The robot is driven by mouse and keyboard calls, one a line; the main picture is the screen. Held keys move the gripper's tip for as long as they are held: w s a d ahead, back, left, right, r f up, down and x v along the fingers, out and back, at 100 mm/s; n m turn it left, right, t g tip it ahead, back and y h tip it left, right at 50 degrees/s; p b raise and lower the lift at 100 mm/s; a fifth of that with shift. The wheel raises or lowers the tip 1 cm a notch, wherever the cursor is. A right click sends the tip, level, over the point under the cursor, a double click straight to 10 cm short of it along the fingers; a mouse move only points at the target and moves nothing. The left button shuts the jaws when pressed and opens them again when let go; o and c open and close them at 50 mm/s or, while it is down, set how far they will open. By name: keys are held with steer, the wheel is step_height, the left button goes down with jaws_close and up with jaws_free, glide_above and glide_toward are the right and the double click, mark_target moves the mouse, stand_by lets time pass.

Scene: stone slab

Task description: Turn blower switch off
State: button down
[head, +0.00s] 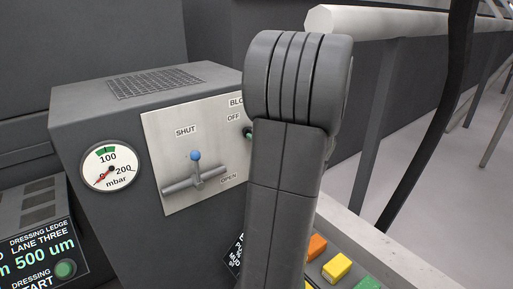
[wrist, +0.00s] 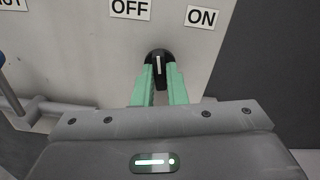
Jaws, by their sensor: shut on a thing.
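The blower switch (wrist: 157,58) is a black rotary knob with a white line on a pale panel. It sits below and between the OFF label (wrist: 131,9) and the ON label (wrist: 201,17) in the wrist view. Its white line looks roughly upright, between the two labels. My gripper (wrist: 160,76) has two green fingers, shut on the knob from either side. In the head view, my arm covers most of the switch and the gripper; a small dark part of the knob (head: 248,132) shows beside the arm, under the OFF label (head: 233,118).
Left of the switch is a blue-tipped lever (head: 196,168) with SHUT and OPEN labels. A round mbar gauge (head: 110,167) is farther left. Coloured buttons (head: 337,267) sit at the lower right, and a rail (head: 400,22) runs behind.

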steer(key=n+b, duration=0.5)
steer(key=shift+f, duration=0.15)
steer(key=shift+n+b, duration=0.4)
steer(key=c, duration=1.5)
jaws_free()
steer(key=shift+o, duration=0.2)
steer(key=shift+s+d, duration=0.1)
steer(key=p+v, duration=0.2)
steer(key=v, duration=1.1)
steer(key=shift+s+d, duration=0.2)
steer(key=shift+s, duration=0.05)
steer(key=shift+w+a, duration=0.1)
